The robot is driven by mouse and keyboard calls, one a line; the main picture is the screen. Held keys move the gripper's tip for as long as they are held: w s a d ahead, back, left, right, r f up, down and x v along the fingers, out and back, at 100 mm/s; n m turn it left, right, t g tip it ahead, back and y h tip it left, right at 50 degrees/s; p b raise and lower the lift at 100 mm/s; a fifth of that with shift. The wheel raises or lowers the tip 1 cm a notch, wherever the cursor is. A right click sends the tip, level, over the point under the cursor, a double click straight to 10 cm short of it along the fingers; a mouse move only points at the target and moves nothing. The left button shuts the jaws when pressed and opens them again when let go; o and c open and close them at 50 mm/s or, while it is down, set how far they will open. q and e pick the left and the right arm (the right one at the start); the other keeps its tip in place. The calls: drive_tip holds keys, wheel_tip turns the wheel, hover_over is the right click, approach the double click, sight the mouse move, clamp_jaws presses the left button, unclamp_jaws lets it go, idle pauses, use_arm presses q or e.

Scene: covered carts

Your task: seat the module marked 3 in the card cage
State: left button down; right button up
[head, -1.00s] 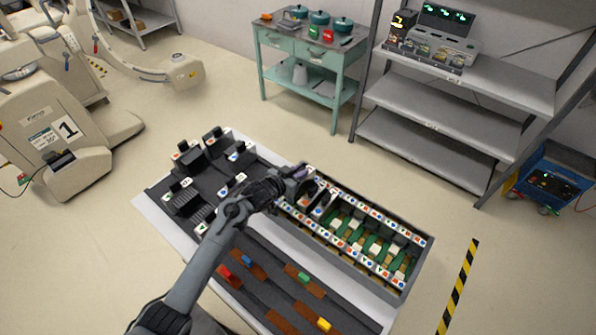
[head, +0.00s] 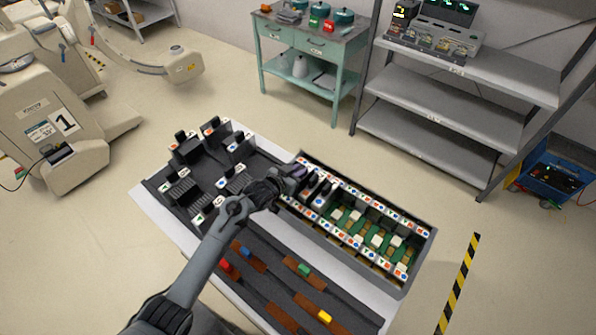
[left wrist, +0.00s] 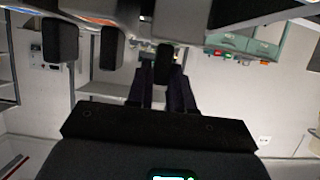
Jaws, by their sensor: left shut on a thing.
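The card cage (head: 418,262) is a long grey open box on the cart's right side, with rows of coloured marker tiles and green boards inside. My left gripper (head: 297,173) is over the cage's left end. In the left wrist view its dark fingers (left wrist: 163,88) are shut on the black handle of a module (left wrist: 165,56). That module's body is mostly hidden, and I cannot read its mark or tell how deep it sits. Other modules with black handles (left wrist: 112,46) stand beside it, also seen in the cage (head: 320,197). My right gripper is out of view.
Several loose black modules (head: 184,152) stand on the dark tray at the cart's left. Red, blue, green and yellow pieces (head: 325,316) lie on brown strips in front. A teal cart (head: 300,50) and grey shelves (head: 430,115) stand behind. The cage's right part has free slots.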

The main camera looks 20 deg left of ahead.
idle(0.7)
use_arm(q)
drive_tip(key=c, duration=0.9)
unclamp_jaws()
drive_tip(key=shift+f, duration=0.2)
drive_tip(key=shift+s+a+r, duration=0.15)
drive_tip(key=shift+s+r, duration=0.05)
drive_tip(key=shift+s, duration=0.2)
drive_tip(key=p+v, duration=0.1)
drive_tip(key=v, duration=0.9)
drive_tip(key=shift+p, duration=0.3)
